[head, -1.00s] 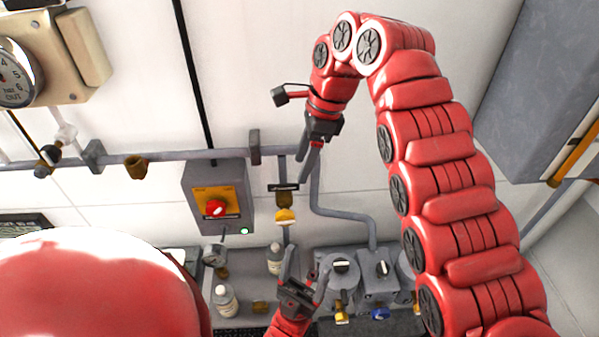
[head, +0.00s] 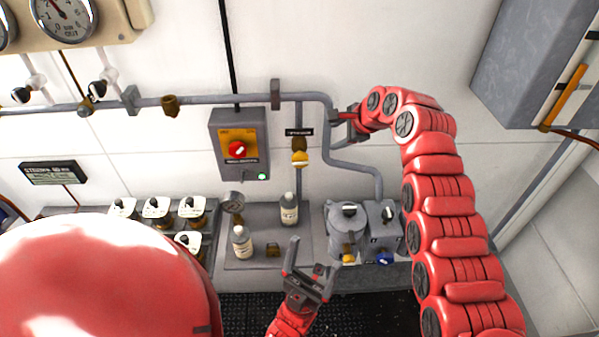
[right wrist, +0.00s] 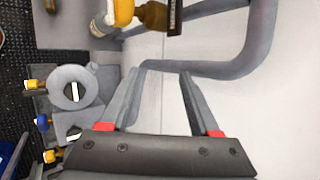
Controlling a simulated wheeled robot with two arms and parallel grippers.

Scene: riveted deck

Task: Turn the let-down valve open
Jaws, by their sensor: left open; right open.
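A brass valve with a yellow handle (head: 300,158) sits on the vertical pipe below a small black label (head: 299,132), whose writing I cannot read; I take it for the let-down valve. In the right wrist view its yellow handle (right wrist: 123,12) and the label (right wrist: 174,16) show at the top edge, partly cut off. My right gripper (head: 340,126) is open and empty, to the right of the valve and close to the bent pipe. Its two fingers (right wrist: 158,98) are apart and do not touch the valve. My left gripper (head: 312,258) is open and empty, lower down in front of the bench.
A grey box with a red knob (head: 237,149) hangs left of the valve. The bent grey pipe (head: 352,160) runs right of it. Grey units (head: 346,216) with yellow and blue knobs are at lower right.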

